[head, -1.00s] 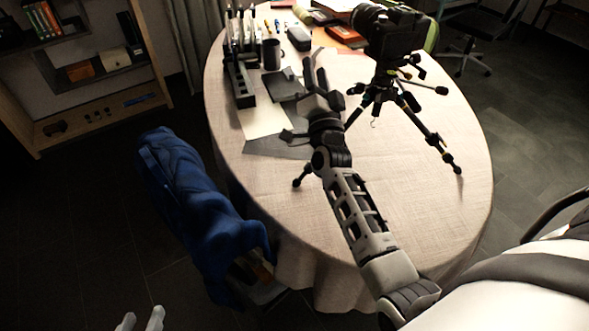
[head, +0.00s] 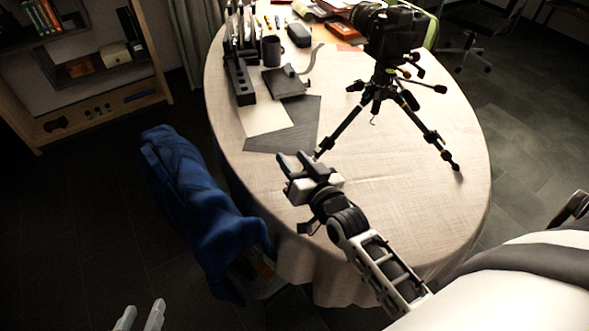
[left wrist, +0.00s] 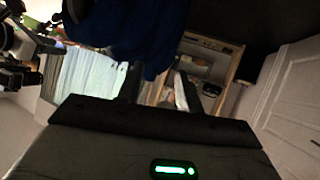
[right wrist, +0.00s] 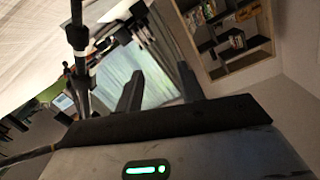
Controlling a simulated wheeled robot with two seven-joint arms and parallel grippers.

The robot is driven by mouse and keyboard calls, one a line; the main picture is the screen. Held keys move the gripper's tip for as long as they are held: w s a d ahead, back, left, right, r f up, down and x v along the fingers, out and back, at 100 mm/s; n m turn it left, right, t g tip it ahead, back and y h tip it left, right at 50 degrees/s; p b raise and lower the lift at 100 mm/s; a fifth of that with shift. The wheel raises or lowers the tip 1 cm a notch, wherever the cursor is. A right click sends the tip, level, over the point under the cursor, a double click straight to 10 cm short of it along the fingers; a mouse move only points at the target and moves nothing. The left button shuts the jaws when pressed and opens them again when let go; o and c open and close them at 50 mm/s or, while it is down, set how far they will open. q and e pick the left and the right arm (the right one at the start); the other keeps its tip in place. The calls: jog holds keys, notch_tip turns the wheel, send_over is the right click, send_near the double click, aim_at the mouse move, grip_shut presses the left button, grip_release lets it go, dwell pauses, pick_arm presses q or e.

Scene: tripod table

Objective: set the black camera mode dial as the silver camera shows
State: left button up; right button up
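The black camera (head: 396,36) sits on a small black tripod (head: 384,84) at the far right part of the round table. Its mode dial is too small to make out. I cannot pick out a silver camera in any view. My right gripper (head: 293,162) is open and empty above the near left table edge, well apart from the camera. Its spread fingers also show in the right wrist view (right wrist: 160,88). My left gripper (head: 141,316) is low at the bottom left, off the table. Its fingers are apart and empty in the left wrist view (left wrist: 158,88).
The round table (head: 400,210) is clear at its near right. A dark mug (head: 272,52), a black organizer (head: 240,80), a dark notebook (head: 284,83) and paper sheets (head: 264,118) lie at the left and back. A blue cloth-draped chair (head: 190,195) stands left of the table.

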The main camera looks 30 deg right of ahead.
jog(key=shift+s+a+f+n+g, duration=0.45)
jog(key=shift+s+f, duration=0.2)
jog(key=shift+s, duration=0.1)
